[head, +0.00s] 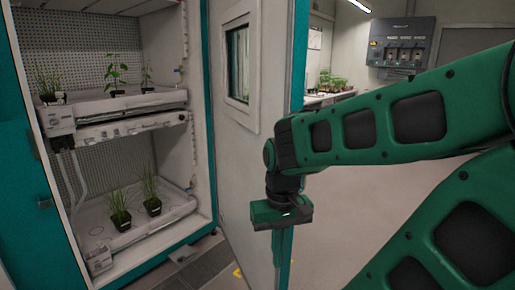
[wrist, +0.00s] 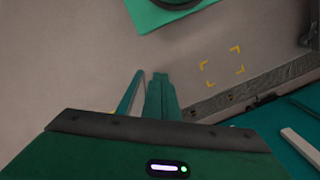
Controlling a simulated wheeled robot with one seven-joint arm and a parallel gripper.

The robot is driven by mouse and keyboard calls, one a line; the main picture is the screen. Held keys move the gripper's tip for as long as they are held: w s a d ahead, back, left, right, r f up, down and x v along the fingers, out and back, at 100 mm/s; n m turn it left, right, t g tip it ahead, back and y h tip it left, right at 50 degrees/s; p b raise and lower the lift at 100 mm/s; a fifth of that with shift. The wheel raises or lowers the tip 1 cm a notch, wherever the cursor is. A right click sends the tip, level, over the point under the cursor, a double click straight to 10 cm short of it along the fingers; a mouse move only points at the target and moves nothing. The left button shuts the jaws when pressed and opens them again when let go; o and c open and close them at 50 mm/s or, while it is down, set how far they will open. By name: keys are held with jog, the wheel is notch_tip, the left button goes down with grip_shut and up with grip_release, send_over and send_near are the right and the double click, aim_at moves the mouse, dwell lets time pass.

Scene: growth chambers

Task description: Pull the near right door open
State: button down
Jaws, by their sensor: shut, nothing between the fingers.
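The door (head: 236,150) right of the open chamber stands swung well out from the chamber. Its pale inner face and small window (head: 237,62) show, and teal trim runs along its free edge (head: 300,40). My gripper (head: 283,262) points down by the lower part of that edge, with the arm across the door's right side. In the wrist view my gripper's fingers (wrist: 160,94) are together and empty, above the floor. A thin teal strip lies just left of them; I cannot tell what it is. No door handle shows clearly, and I cannot tell whether the gripper touches the door.
The open chamber (head: 208,205) holds an upper and a lower tray with potted plants. A teal panel (head: 25,190) stands at the far left. A grey floor strip (wrist: 255,86) and yellow corner marks (wrist: 222,67) lie on the floor. Open floor shows right of the door.

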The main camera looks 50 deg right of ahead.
jog(key=w+d+r+t+h, duration=0.1)
jog(key=w+d+r+h, duration=0.4)
jog(key=w+r, duration=0.65)
jog(key=w+d+r+t+h, duration=0.1)
jog(key=w+d+r+h, duration=0.1)
jog(key=w+d+r, duration=0.75)
jog(key=w+d+f, duration=0.3)
jog(key=d+f, duration=0.3)
jog(key=d, duration=0.1)
jog(key=shift+n, duration=0.4)
jog(key=shift+s+d, duration=0.1)
jog(key=shift+d, duration=0.05)
